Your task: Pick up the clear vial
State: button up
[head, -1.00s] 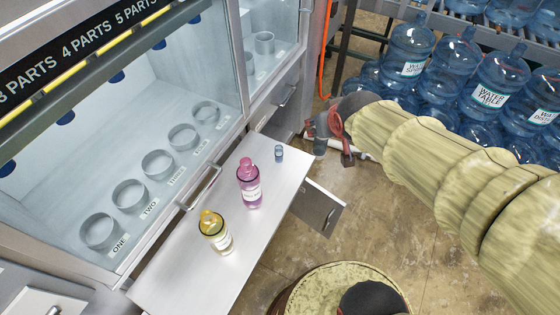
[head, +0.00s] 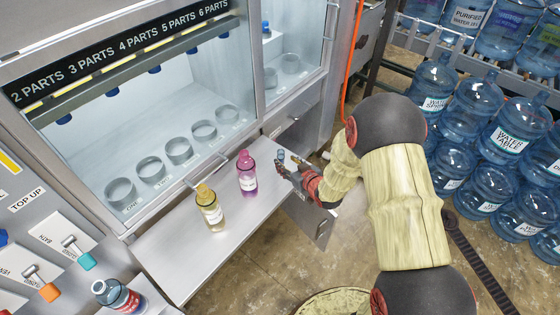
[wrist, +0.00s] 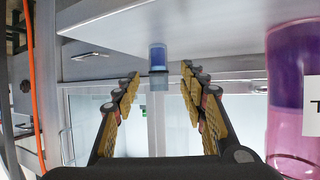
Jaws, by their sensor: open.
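The clear vial (head: 281,155) is small and bluish and stands at the far right end of the metal shelf (head: 180,262). In the wrist view the vial (wrist: 158,54) shows just beyond the fingertips, in line with the gap between them. My gripper (head: 287,164) is open beside the vial at the shelf's edge, with nothing between its fingers. In the wrist view my gripper (wrist: 161,76) has both padded fingers spread apart. In the head view the fingers partly overlap the vial's lower part, so I cannot tell whether they touch it.
A pink bottle (head: 246,178) stands left of the vial and shows close at the right of the wrist view (wrist: 293,125). A yellow bottle (head: 209,212) stands farther left. A glass-fronted cabinet with several rings (head: 179,150) rises behind the shelf. Large water jugs (head: 472,105) fill the right.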

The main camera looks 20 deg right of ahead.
aim_at(283, 158)
jog(key=x, duration=0.2)
jog(key=b+x, duration=0.1)
jog(key=x, duration=0.3)
jog(key=shift+w+d+r+b, duration=0.1)
jog(key=shift+w+r+b, duration=0.1)
jog(key=shift+r+b, duration=0.15)
jog(key=shift+c, duration=1.1)
jog(key=c, duration=0.7)
grip_shut()
